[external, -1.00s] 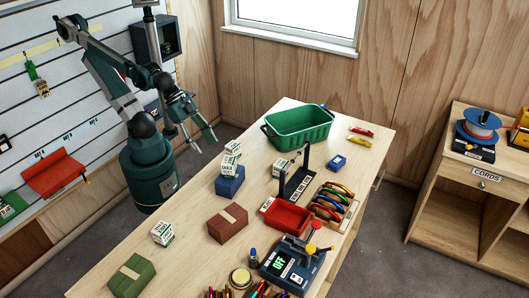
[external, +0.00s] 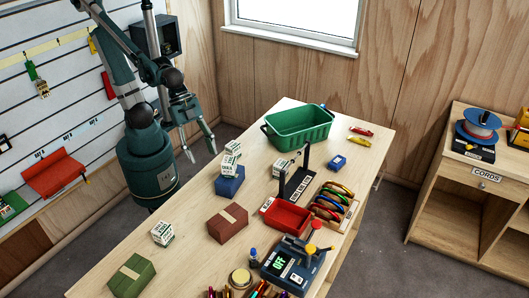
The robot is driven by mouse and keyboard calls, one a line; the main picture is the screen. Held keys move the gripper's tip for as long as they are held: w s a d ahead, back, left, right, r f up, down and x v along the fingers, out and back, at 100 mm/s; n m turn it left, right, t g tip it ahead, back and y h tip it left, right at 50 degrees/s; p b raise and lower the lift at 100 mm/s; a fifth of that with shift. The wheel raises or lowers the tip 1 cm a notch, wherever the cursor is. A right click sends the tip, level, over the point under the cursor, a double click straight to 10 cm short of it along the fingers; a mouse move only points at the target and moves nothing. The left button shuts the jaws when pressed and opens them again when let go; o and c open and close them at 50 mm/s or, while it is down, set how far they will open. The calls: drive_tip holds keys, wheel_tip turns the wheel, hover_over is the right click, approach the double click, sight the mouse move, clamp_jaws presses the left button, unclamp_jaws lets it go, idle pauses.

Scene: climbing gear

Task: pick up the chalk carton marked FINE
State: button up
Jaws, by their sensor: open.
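Several small white chalk cartons with dark green print stand on the table. One carton (external: 162,233) is at the front left. Two are at the blue block: a carton (external: 229,167) with another carton (external: 232,149) above or just behind it. A further carton (external: 281,169) is beside the black stand. The print is too small to tell which one reads FINE. My gripper (external: 202,153) is open and empty, fingers pointing down, off the table's left edge and left of the cartons at the blue block.
The blue block (external: 230,186), a brown parcel (external: 227,223) and a green parcel (external: 132,276) lie along the left side. A green tub (external: 299,128) is at the back. A black stand (external: 298,187), red tray (external: 287,217), carabiners (external: 331,201) and a scale (external: 293,265) fill the right.

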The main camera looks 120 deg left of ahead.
drive_tip(key=w+d+r+m+g+h+p, duration=0.1)
drive_tip(key=w+d+m+p, duration=0.25)
drive_tip(key=d, duration=0.35)
drive_tip(key=w+d+m+g+h+p, duration=0.1)
drive_tip(key=w+d+m+g+p, duration=0.2)
drive_tip(key=d, duration=0.5)
drive_tip(key=m+g+p, duration=0.1)
drive_tip(key=m+p, duration=0.4)
drive_tip(key=p, duration=0.2)
hover_over(163, 225)
drive_tip(key=a, duration=0.3)
wheel_tip(163, 225, down, 4)
drive_tip(key=shift+w+d+r+h, duration=0.1)
drive_tip(key=shift+d+r+h, duration=0.1)
drive_tip(key=shift+h, duration=0.1)
drive_tip(key=shift+d+f+m, duration=0.25)
drive_tip(key=shift+d, duration=0.15)
drive_tip(key=shift+f, duration=0.15)
drive_tip(key=shift+x, duration=1.15)
drive_tip(key=shift+d+f, duration=0.1)
drive_tip(key=shift+f, duration=0.05)
drive_tip(key=shift+x, duration=2.45)
drive_tip(key=shift+s, duration=0.25)
drive_tip(key=shift+c, duration=0.3)
